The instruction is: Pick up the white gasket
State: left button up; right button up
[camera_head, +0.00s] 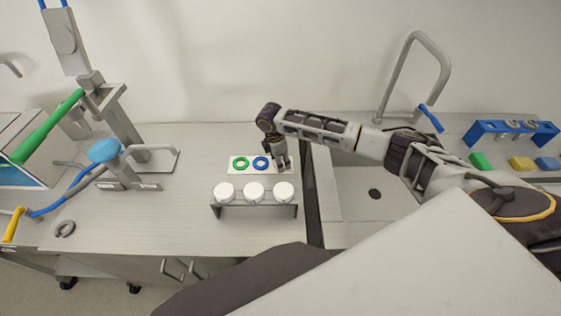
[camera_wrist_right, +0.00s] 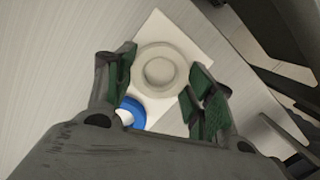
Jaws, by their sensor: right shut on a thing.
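The white gasket (camera_wrist_right: 162,70) is a pale thick ring, seen from above in the right wrist view. My right gripper (camera_wrist_right: 164,82) has its green-padded fingers on either side of the ring and is shut on it. The ring is over or on the white card (camera_wrist_right: 152,30); I cannot tell whether it is lifted. In the head view my right gripper (camera_head: 281,161) is at the card's right end and hides the white gasket. A blue ring (camera_head: 261,162) and a green ring (camera_head: 241,162) lie on the card to its left. My left gripper is not in view.
A small rack with three white round caps (camera_head: 254,191) stands just in front of the card. A sink (camera_head: 375,215) with a tall faucet (camera_head: 417,75) is right. The counter (camera_head: 160,215) left of the rack is mostly clear.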

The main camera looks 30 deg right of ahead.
notch_tip(320, 180, up, 10)
jog(key=shift+b, duration=0.3)
dwell(0.4)
jog(key=shift+w+r, duration=0.1)
dwell(0.3)
